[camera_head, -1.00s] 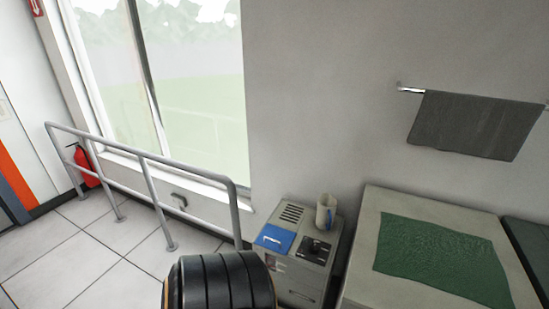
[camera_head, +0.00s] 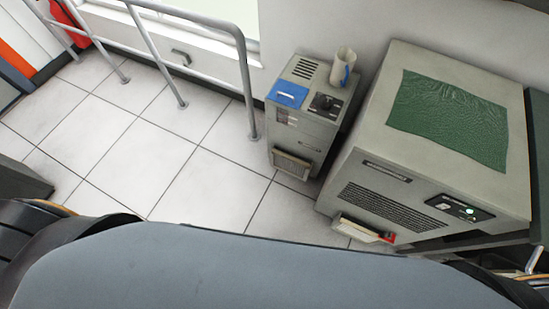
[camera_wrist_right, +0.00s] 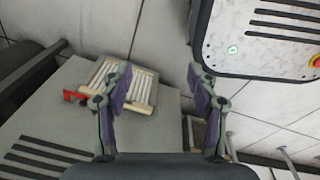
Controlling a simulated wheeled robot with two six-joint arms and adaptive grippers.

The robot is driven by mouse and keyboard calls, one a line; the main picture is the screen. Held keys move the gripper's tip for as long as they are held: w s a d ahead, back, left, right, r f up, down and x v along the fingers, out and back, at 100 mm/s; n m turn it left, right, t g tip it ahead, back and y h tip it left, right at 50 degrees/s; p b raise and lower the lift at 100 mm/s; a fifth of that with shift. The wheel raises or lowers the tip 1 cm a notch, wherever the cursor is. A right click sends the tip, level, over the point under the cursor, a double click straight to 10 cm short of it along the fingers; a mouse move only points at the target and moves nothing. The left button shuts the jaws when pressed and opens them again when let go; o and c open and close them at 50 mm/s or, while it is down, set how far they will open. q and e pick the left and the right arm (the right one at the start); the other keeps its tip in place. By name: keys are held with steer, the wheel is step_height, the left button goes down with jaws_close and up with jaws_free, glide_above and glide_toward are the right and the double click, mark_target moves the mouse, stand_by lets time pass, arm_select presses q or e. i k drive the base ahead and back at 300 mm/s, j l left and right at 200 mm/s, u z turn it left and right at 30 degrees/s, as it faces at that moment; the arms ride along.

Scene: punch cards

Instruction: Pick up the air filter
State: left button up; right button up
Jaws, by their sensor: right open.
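The air filter appears to be the cream slatted piece with a red tab (camera_wrist_right: 125,85) in the right wrist view. It protrudes from the large machine's low front. In the head view its pale frame (camera_head: 357,229) and red tab show at the bottom of that machine's front. My right gripper (camera_wrist_right: 160,88) is open and empty, its two purple-padded fingers apart. The left finger overlaps part of the filter in the picture; the filter is mostly left of the gap. I cannot tell the height between them. My left gripper is not in view.
The large grey machine (camera_head: 370,125) has a green cloth (camera_head: 450,115) on top. A metal railing (camera_head: 245,90) runs along the window. The tiled floor (camera_head: 150,150) at left is clear.

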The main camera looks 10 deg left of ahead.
mark_target(294, 166)
steer(key=i+j, duration=0.2)
steer(key=j, duration=0.2)
steer(key=i+j, duration=0.25)
steer(key=j, duration=0.15)
steer(key=i+j, duration=0.2)
steer(key=j, duration=0.2)
steer(key=i+j, duration=0.2)
steer(key=j, duration=0.2)
steer(key=z, duration=1.75)
